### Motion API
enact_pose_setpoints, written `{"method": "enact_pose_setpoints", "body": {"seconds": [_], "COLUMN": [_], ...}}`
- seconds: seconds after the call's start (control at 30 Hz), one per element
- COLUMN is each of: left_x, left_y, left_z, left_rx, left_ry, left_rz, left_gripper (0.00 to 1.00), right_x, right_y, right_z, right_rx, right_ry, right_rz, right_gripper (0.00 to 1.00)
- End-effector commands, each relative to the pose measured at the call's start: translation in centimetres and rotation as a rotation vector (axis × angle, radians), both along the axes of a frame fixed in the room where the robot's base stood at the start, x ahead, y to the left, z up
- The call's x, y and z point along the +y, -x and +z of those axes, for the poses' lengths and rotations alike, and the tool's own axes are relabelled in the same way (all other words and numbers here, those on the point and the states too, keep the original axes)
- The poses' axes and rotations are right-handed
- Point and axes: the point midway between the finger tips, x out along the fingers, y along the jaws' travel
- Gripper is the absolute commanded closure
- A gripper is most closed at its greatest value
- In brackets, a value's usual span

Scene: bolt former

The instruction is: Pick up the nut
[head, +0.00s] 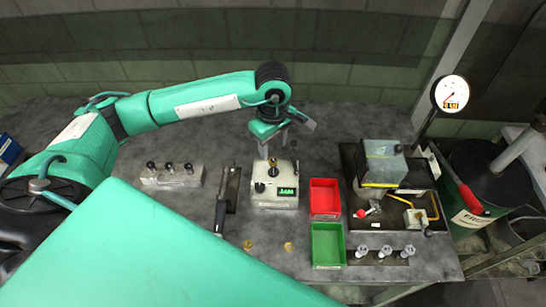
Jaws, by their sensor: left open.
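Two small brass-coloured pieces lie on the grey table, a left one (248,245) and a right one (289,246). They are too small for me to tell which is a nut. My left gripper (268,152) points down over the back of a white measuring device (274,200) with a green display. It is open, and its fingertips are small and partly hard to make out. A dark-topped brass part (273,168) stands on the device, just below the gripper; I cannot tell if they touch. My right gripper is not in view.
A red bin (325,198) and a green bin (328,245) stand right of the device. A metal block with dark pegs (172,175) is at left, a black-handled tool (222,210) beside the device. A machine (385,160) and several bolts (385,252) are at right.

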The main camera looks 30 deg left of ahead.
Motion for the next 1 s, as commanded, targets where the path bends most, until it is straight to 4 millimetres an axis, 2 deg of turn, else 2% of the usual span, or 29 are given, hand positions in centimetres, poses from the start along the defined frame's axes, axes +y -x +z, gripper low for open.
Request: {"method": "enact_pose_setpoints", "body": {"seconds": [0.27,0.4,0.53,0.83,1.0], "left_x": [0.3,0.7,0.7,0.7,0.7], "left_y": [-0.2,-0.6,-0.7,-0.7,-0.7], "left_z": [-1.8,-3.5,-5.3,-5.9,-5.9], "left_rx": [0.004,0.004,0.002,-0.001,-0.001], "left_ry": [0.000,0.000,0.000,0.000,0.000], "left_rz": [0.001,0.000,-0.001,-0.001,-0.001], "left_gripper": [0.53,0.53,0.53,0.53,0.86], "right_x": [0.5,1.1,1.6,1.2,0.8], "right_y": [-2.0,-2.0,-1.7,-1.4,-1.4], "right_z": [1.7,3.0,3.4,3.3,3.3], "right_rx": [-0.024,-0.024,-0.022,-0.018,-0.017], "right_ry": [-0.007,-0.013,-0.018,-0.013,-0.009], "right_rz": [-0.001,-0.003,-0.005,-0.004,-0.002], "right_gripper": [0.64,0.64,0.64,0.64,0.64]}}
